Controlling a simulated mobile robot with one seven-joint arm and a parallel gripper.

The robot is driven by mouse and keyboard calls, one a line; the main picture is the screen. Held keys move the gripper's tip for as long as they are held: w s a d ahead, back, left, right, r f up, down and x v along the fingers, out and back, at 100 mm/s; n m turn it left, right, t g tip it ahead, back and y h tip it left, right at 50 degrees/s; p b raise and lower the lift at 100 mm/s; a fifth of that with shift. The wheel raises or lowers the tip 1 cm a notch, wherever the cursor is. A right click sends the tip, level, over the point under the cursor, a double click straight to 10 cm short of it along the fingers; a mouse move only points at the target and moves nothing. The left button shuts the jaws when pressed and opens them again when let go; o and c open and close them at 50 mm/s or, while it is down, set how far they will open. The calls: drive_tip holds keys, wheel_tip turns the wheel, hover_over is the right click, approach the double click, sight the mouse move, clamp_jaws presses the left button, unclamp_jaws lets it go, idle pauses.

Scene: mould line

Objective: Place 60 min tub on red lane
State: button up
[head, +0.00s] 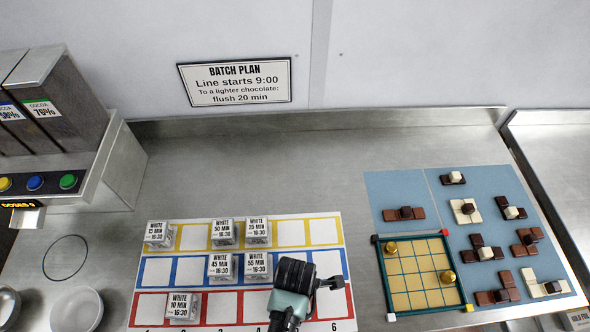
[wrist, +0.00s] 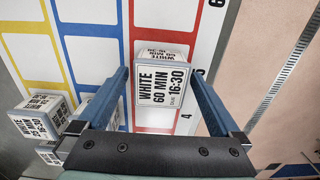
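The white 60 min tub (wrist: 162,88) is upright between the two blue fingers of my gripper (wrist: 160,72), over the red lane near numbers 4 and 5. In the head view my gripper (head: 293,277) is over the right part of the red lane (head: 222,308) and hides the tub. The red lane is the bottom row of the board. The 10 min tub (head: 181,306) stands in its second space.
The yellow lane (head: 290,220) holds several tubs, and the blue lane (head: 187,271) holds the 45 min tub (head: 221,266) and 55 min tub (head: 257,265). A green-edged tray (head: 385,288) and a blue mat (head: 396,182) with chocolates lie to the right. A cocoa dispenser (head: 75,183) stands left.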

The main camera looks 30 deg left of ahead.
wheel_tip(320, 180, up, 12)
drive_tip(key=w+r+m+t+y, duration=0.1)
drive_tip(key=w+r+m+t, duration=0.7)
drive_tip(key=w+r, duration=0.9)
drive_tip(key=w+d+r+m+t, duration=0.2)
drive_tip(key=w+r+m+t, duration=0.1)
drive_tip(key=r, duration=0.5)
drive_tip(key=w+d+r+m+t, duration=0.1)
drive_tip(key=w+r+m+t, duration=0.2)
drive_tip(key=r, duration=0.5)
drive_tip(key=s+d+r+m+t, duration=0.1)
drive_tip(key=d+r+m+t, duration=0.15)
drive_tip(key=r, duration=0.55)
drive_tip(key=s+d+r+m+t, duration=0.15)
drive_tip(key=r+t, duration=0.25)
drive_tip(key=r, duration=0.4)
drive_tip(key=s+d+r+m+t, duration=0.1)
drive_tip(key=s+r+m+t, duration=0.2)
drive_tip(key=r, duration=0.5)
drive_tip(key=s+d+r+m+t+h, duration=0.1)
drive_tip(key=s+r+m+t, duration=0.3)
drive_tip(key=s+r, duration=0.2)
wheel_tip(320, 180, up, 3)
drive_tip(key=shift+s+d+f+b, duration=0.1)
drive_tip(key=shift+s+d+b, duration=0.2)
drive_tip(key=shift+d, duration=0.1)
wheel_tip(320, 180, down, 8)
drive_tip(key=b, duration=0.8)
